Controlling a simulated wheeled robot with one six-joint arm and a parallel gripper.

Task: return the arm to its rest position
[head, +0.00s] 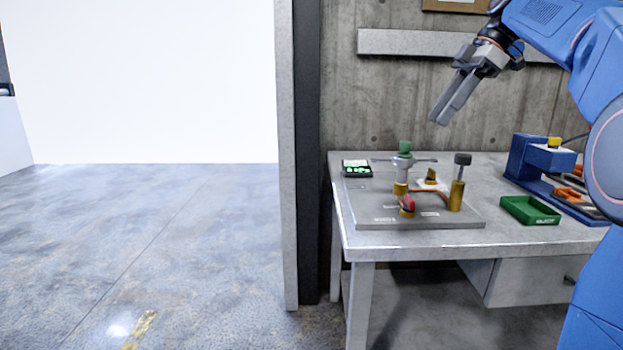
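My gripper (447,117) is at the upper right in the head view, on the end of my blue arm (550,30). It hangs in the air above the grey workbench (400,245), in front of the concrete wall, pointing down and left. Its two grey fingers look close together, and I see nothing held between them. Whether they fully touch cannot be made out. The gripper is apart from everything on the bench.
On the bench, a grey plate (375,213) carries a green-topped fitting (404,160), a red-topped piece (407,205) and a brass post (456,190). A green tray (529,210) and blue device (540,160) stand right. A wall post (287,150) borders open floor left.

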